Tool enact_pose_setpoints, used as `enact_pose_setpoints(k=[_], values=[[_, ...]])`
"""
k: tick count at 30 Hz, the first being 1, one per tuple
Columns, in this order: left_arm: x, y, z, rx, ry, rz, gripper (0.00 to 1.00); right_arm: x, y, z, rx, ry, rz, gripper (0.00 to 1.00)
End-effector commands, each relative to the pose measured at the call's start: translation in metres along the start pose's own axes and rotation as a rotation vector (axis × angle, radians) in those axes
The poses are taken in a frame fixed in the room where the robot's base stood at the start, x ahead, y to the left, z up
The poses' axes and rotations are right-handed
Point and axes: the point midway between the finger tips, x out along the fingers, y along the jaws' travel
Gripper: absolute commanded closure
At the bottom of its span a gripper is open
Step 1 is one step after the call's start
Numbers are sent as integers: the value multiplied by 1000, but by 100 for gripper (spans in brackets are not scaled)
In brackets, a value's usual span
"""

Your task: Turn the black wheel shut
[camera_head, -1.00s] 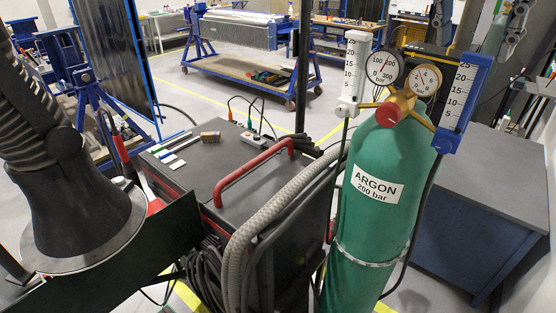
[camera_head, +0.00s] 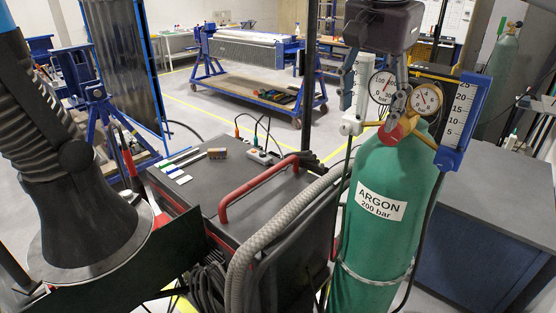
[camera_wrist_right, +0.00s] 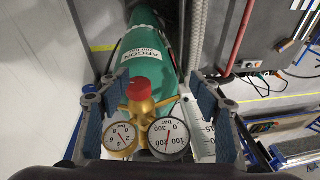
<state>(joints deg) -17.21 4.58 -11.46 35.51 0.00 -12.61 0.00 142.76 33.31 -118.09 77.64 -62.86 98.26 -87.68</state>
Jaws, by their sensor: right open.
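A green argon cylinder (camera_head: 375,225) stands upright, with a brass regulator (camera_head: 427,134), a red knob (camera_head: 394,131) and two round gauges (camera_head: 427,98) on top. I cannot make out a black wheel in either view. My right gripper (camera_head: 373,100) is open over the cylinder top, its fingers in front of the gauges and close to the red knob. In the right wrist view the red knob (camera_wrist_right: 144,90) and brass body (camera_wrist_right: 143,107) lie between the spread fingers (camera_wrist_right: 152,95). I cannot tell whether a finger touches anything. My left gripper is not in view.
Two flow tubes with scales flank the gauges, one with a blue frame (camera_head: 462,115). A dark cart (camera_head: 250,185) with a red handle (camera_head: 260,183) and a grey hose (camera_head: 265,235) stand left of the cylinder. A grey-topped bench (camera_head: 500,190) is at right.

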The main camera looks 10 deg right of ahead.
Motion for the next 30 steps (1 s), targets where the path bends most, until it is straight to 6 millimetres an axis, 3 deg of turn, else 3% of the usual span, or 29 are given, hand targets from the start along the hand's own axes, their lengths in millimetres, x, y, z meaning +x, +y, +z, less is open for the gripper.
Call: enact_pose_setpoints(k=[18, 30], values=[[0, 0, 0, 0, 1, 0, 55, 59, -60, 93, -56, -211, -98, 42], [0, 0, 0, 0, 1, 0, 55, 78, -82, 143, -61, -333, -142, 42]])
